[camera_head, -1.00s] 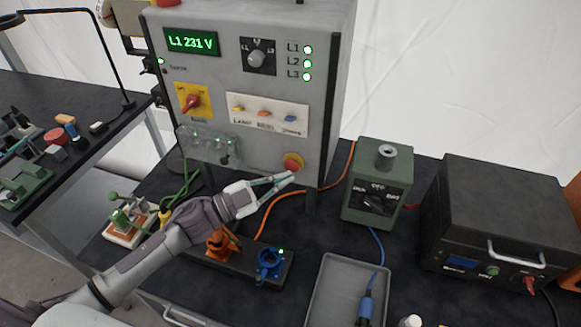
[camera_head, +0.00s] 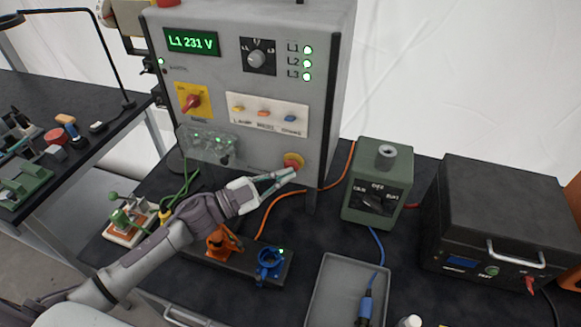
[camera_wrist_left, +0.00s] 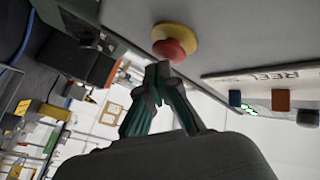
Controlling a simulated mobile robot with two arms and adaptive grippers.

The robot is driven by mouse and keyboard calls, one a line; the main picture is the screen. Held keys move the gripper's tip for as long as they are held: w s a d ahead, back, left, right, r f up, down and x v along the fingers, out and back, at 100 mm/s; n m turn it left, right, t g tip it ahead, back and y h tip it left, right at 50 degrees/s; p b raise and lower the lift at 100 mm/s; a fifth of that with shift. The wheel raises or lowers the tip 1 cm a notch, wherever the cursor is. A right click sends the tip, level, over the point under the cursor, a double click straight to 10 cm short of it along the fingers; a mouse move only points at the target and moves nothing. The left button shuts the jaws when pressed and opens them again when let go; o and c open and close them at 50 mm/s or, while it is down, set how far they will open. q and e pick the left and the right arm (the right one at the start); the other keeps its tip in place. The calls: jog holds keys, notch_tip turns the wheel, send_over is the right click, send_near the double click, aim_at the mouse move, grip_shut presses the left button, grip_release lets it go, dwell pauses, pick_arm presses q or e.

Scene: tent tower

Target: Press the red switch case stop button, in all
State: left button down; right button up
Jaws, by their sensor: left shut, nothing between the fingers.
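The grey switch case (camera_head: 225,115) stands upright on the dark table. Its red stop button (camera_head: 293,160) sits on a yellow collar low on the right of the front face. In the left wrist view the red button (camera_wrist_left: 170,50) shows just beyond the fingertips. My left gripper (camera_head: 291,174) is shut and empty, its tips at the lower edge of the button. In the wrist view the tips (camera_wrist_left: 158,70) look very close to the button; I cannot tell whether they touch. My right gripper is not in view.
A green box with a dial (camera_head: 378,190) and a black case (camera_head: 505,225) stand to the right. A grey tray (camera_head: 330,290) lies in front. Orange and blue sockets on a dark bar (camera_head: 245,262) sit below my left arm. The display reads L1 231 V, and green lamps glow.

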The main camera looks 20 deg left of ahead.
pick_arm(q)
jog(key=shift+w, duration=0.5)
dwell(0.6)
jog(key=shift+s, duration=0.2)
jog(key=shift+s+p, duration=0.3)
jog(key=shift+s, duration=0.5)
jog(key=shift+s, duration=0.1)
jog(key=shift+s+p, duration=0.8)
jog(key=shift+s, duration=1.6)
